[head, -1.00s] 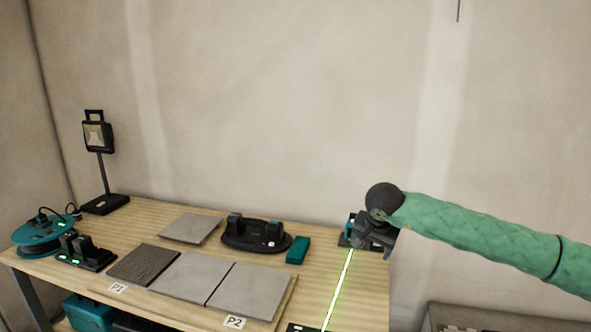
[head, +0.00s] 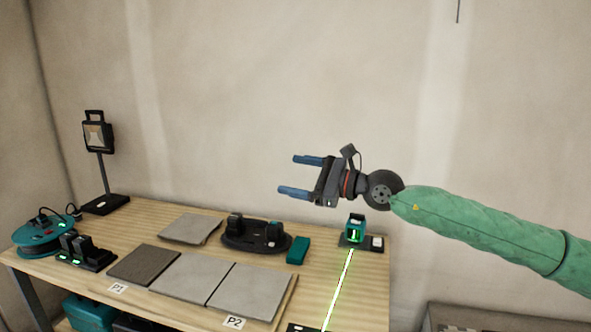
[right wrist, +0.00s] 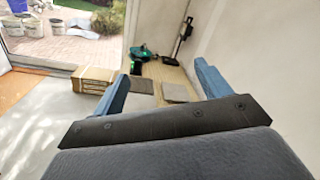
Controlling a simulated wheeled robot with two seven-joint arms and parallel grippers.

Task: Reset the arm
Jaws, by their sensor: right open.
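My right gripper (head: 303,175) is raised above the right part of the wooden workbench (head: 372,290), pointing left, with its blue fingers spread and nothing between them. The fingers also show apart in the right wrist view (right wrist: 160,80). Its green arm comes in from the right edge of the head view. A teal laser level (head: 355,229) stands on the bench below and right of the gripper and casts a green line along the bench. My left gripper is not in view.
On the bench are grey tiles (head: 250,290), a dark tile (head: 145,265), a black holder (head: 256,240), a teal block (head: 298,250), a charger (head: 85,254), a cable reel (head: 42,235) and a work lamp (head: 97,132). The space around the raised gripper is clear.

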